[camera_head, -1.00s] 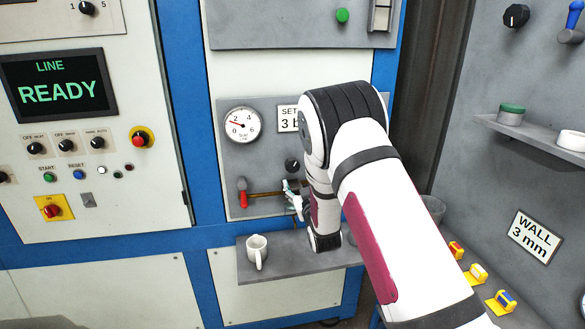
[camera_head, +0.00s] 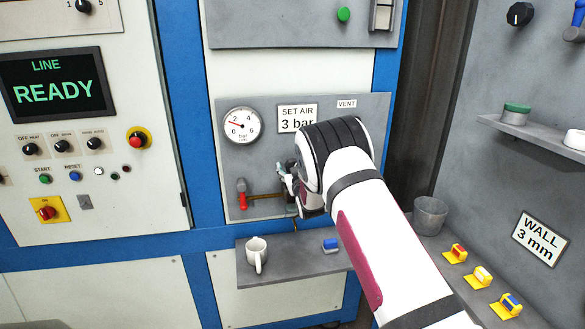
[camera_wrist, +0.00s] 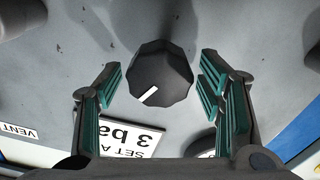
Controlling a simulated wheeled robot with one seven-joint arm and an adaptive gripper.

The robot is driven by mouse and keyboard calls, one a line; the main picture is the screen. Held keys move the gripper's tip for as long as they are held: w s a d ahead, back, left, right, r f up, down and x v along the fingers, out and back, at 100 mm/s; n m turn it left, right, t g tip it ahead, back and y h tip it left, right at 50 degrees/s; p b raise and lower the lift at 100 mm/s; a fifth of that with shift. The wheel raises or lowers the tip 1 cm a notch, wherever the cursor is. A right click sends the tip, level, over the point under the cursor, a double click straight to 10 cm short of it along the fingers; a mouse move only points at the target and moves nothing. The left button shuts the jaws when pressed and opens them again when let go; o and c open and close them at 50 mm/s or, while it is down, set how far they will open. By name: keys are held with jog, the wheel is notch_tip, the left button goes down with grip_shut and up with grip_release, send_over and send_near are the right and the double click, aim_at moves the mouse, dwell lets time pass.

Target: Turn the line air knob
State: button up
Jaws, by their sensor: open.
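The black faceted air knob (camera_wrist: 160,73) with a white pointer line sits on the grey panel (camera_head: 262,104). In the wrist view it lies between the green-padded fingers of my gripper (camera_wrist: 164,78), with gaps on both sides. My gripper is open; I cannot tell how far the fingertips reach over the knob. In the head view my gripper (camera_head: 285,174) is at the panel and covers most or all of the knob. The sign (camera_head: 297,119) reads SET AIR 3 bar.
A red-handled valve (camera_head: 242,193) on a brass pipe is left of my gripper. A grey cup (camera_head: 430,215) stands at the right. A VENT label (camera_head: 346,104) is above my arm.

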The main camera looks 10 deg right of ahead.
jog(key=shift+c, duration=0.6)
jog(key=c, duration=1)
jog(key=shift+c, duration=0.2)
jog(key=shift+m, duration=0.3)
jog(key=m, duration=0.3)
jog(key=shift+d+b, duration=0.2)
jog(key=shift+b, duration=0.1)
jog(key=m, duration=0.5)
jog(key=shift+d+b, duration=0.1)
jog(key=shift+b, duration=0.2)
jog(key=m, duration=0.4)
jog(key=shift+f+m+b, duration=0.1)
jog(key=shift+m+b, duration=0.2)
jog(key=shift+f+m, duration=0.1)
jog(key=shift+m, duration=1.8)
